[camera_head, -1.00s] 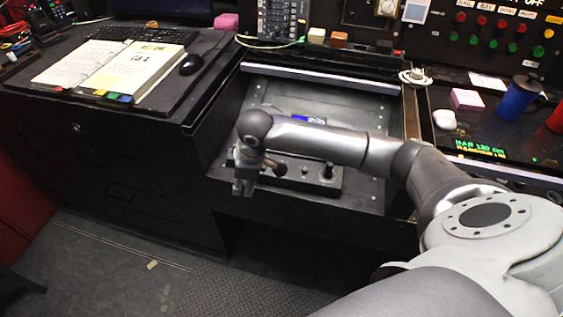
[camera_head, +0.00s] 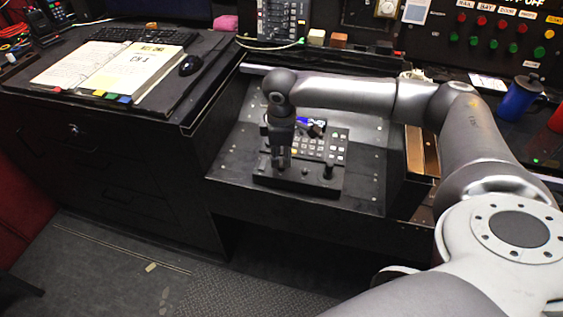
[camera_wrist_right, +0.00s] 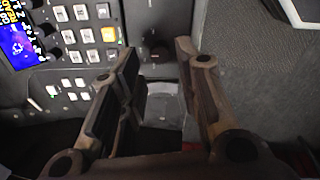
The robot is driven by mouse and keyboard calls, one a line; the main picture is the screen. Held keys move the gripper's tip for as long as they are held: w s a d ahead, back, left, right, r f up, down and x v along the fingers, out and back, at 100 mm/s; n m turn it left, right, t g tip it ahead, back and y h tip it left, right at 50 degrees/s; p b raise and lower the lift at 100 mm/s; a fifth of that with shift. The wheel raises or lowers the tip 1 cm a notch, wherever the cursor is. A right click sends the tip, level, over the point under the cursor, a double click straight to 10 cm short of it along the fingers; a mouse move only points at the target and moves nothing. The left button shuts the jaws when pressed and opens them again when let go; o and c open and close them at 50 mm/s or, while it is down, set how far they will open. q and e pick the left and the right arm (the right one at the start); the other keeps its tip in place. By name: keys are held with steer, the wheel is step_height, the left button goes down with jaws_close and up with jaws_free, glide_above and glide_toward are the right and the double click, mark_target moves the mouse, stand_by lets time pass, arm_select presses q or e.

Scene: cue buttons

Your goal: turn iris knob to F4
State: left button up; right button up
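The control panel (camera_head: 318,183) sits on the desk's lower shelf, with a lit screen and rows of pale buttons. A dark knob (camera_wrist_right: 158,50) shows in the right wrist view, beyond and between the fingertips. Its label is not readable, so I cannot tell whether it is the iris knob or where it is set. My right gripper (camera_head: 281,166) points down over the panel's front left part. In the wrist view its fingers (camera_wrist_right: 156,58) are apart, with nothing visibly held. I cannot tell whether they touch the knob. My left gripper is out of view.
A black upright stick or knob (camera_head: 328,170) stands at the panel's front right. The screen (camera_wrist_right: 22,40) and buttons (camera_wrist_right: 82,12) lie left of the fingers in the wrist view. An open binder (camera_head: 150,68) lies on the left desk. A blue cup (camera_head: 517,98) stands far right.

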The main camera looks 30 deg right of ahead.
mark_target(282, 165)
steer(key=shift+w+d+f, duration=0.1)
steer(key=shift+f, duration=0.95)
steer(key=shift+w+d+f, duration=0.1)
steer(key=shift+f, duration=0.95)
steer(key=shift+c, duration=0.5)
jaws_close()
steer(key=shift+a+r+p, duration=0.1)
steer(key=shift+r+p, duration=0.05)
steer(key=shift+p, duration=0.2)
steer(key=n+p, duration=0.4)
steer(key=p, duration=0.3)
steer(key=shift+r, duration=0.1)
steer(key=shift+f+n+p, duration=0.2)
steer(key=shift+n+p, duration=1.1)
steer(key=shift+n, duration=0.1)
steer(key=shift+w, duration=0.1)
steer(key=shift+o, duration=0.5)
jaws_free()
